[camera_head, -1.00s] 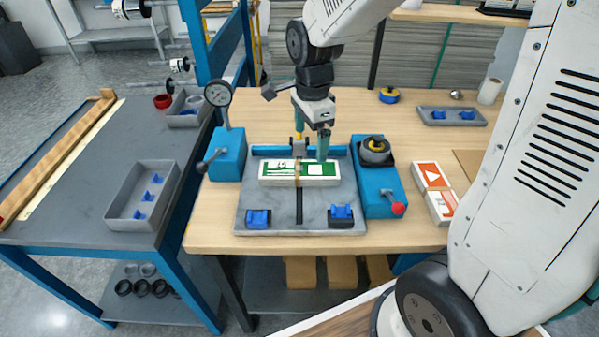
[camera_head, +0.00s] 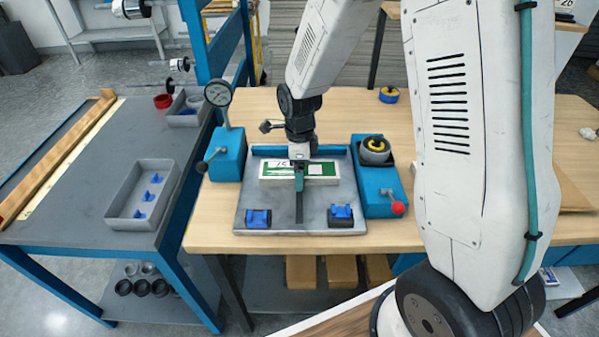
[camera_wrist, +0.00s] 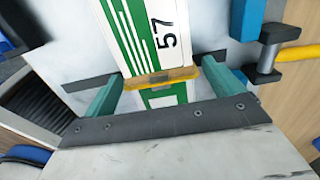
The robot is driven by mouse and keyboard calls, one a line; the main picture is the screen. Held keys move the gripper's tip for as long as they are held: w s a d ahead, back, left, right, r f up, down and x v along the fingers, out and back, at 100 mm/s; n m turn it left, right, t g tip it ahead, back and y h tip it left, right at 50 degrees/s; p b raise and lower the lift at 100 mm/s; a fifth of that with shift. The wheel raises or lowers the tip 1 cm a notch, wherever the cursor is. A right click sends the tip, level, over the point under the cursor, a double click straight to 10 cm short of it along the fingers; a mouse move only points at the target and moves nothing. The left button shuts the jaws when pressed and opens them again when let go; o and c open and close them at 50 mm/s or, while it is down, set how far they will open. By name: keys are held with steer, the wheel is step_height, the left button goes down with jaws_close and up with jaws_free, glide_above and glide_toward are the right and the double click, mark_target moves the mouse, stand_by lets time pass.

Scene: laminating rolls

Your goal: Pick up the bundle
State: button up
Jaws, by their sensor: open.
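The bundle (camera_head: 325,171) is a flat green-and-white stack with a tan band (camera_wrist: 160,78) around its middle. It lies on the grey plate of the blue fixture (camera_head: 262,196) on the wooden bench. My gripper (camera_head: 299,184) is over the bundle's middle, and in the wrist view its teal fingers (camera_wrist: 168,92) stand apart on either side of the bundle near the band. The number 57 shows on the bundle in the wrist view. I cannot tell whether the fingers touch its sides. My gripper hides part of the bundle in the head view.
Blue blocks (camera_head: 258,217) and (camera_head: 341,213) sit on the plate's front corners. A blue unit with a red knob (camera_head: 380,190) stands right of the plate, and a dial gauge (camera_head: 218,94) on a blue base stands left. A grey tray (camera_head: 113,211) is on the left table.

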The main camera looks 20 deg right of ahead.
steer(key=shift+f, duration=0.1)
steer(key=shift+c, duration=0.3)
steer(key=c, duration=1.2)
